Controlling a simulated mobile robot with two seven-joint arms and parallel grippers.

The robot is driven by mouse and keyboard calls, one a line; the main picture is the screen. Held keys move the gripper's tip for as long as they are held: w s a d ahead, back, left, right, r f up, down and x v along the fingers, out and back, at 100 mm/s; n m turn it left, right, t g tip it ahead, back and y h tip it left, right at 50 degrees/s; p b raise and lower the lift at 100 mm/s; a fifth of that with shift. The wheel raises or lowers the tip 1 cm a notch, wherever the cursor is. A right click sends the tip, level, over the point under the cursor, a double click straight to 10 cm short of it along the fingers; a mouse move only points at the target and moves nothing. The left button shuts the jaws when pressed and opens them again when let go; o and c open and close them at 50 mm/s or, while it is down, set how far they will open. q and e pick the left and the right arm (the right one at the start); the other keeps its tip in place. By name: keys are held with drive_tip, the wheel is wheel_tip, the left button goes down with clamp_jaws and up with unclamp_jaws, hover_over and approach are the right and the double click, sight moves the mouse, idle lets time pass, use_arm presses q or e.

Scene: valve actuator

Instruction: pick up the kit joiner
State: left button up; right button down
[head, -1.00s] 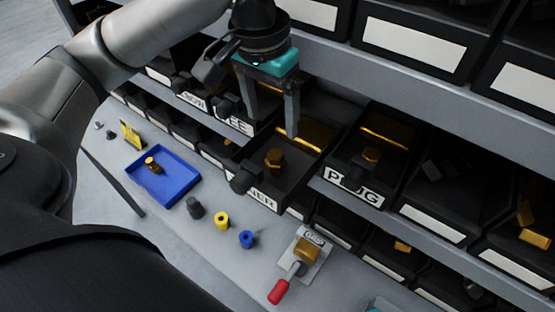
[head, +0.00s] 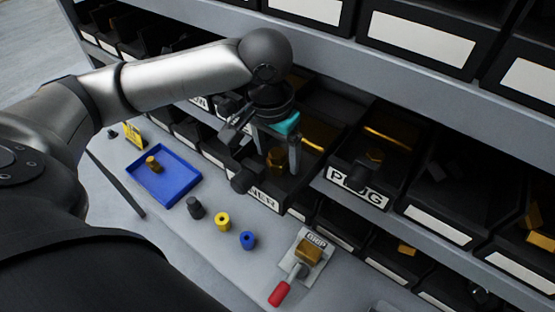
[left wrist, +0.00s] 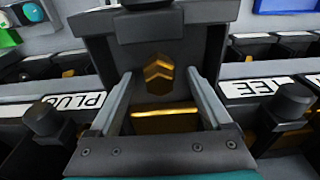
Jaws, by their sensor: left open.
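The kit joiner, a brass hex-shaped fitting (head: 276,157), sits in the open black bin whose label ends in "NER" (head: 266,200). In the left wrist view the brass fitting (left wrist: 159,76) shows beyond and between the fingers, near the bin's far wall in that picture. My left gripper (head: 280,160) is open and reaches down into this bin, with its fingers on either side of the fitting in the head view. I cannot tell whether a finger touches it. My right gripper is not in view.
The "PLUG" bin (head: 357,187) with brass parts stands to the right. A blue tray (head: 182,187) holding a brass piece lies on the bench at left. A shelf edge (head: 330,60) runs above.

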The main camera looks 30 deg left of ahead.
use_arm(q)
clamp_jaws()
idle(0.6)
